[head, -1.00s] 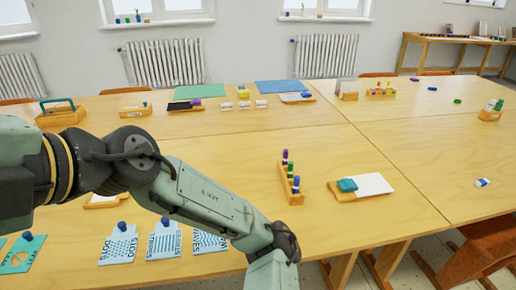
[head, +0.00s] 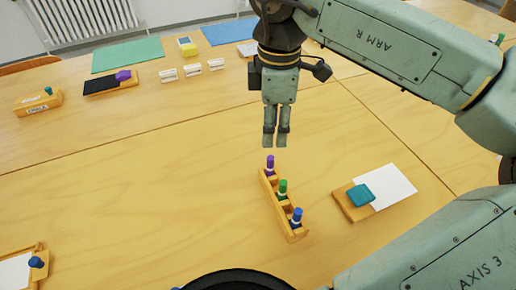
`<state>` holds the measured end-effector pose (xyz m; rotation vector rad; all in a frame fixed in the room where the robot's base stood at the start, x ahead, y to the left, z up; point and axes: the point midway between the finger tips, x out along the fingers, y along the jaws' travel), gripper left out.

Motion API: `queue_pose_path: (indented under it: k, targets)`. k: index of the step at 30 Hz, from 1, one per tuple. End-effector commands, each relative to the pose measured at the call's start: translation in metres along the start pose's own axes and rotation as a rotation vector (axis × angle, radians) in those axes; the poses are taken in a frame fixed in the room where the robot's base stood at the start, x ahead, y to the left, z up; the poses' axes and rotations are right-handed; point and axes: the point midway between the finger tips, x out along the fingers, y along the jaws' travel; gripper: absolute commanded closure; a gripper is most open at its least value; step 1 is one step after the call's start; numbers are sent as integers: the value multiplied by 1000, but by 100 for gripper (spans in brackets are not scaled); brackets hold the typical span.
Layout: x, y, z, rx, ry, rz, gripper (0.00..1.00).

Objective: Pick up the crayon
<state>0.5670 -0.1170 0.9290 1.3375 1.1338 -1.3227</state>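A small wooden holder (head: 294,235) stands on the table with three thick crayon-like sticks upright in it. The purple one (head: 270,163) is at the far end, the green one (head: 282,187) in the middle and the blue one (head: 297,215) at the near end. I cannot tell which one the task means. My gripper (head: 275,146) points straight down, just above the purple stick in the picture, and appears apart from it. Its fingers look close side by side from this angle, with nothing visible between them.
A wooden board (head: 352,210) with a teal block (head: 361,195) and white paper (head: 388,187) lies right of the holder. A chalk box (head: 38,103), a dark tray (head: 103,87) and small white blocks stand at the back left.

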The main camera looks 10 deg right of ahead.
Motion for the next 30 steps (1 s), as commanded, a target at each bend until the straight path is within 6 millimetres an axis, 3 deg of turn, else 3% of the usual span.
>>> queue_pose_path:
  k: [3, 9, 17, 24, 30]
  targets:
    - [14, -1, 7, 26, -16, -6, 63]
    - [44, -1, 6, 23, -12, -4, 63]
    - [65, 0, 1, 18, -10, -6, 63]
    - [100, 1, -2, 20, -10, -4, 63]
    - [106, 2, -1, 20, -11, -2, 63]
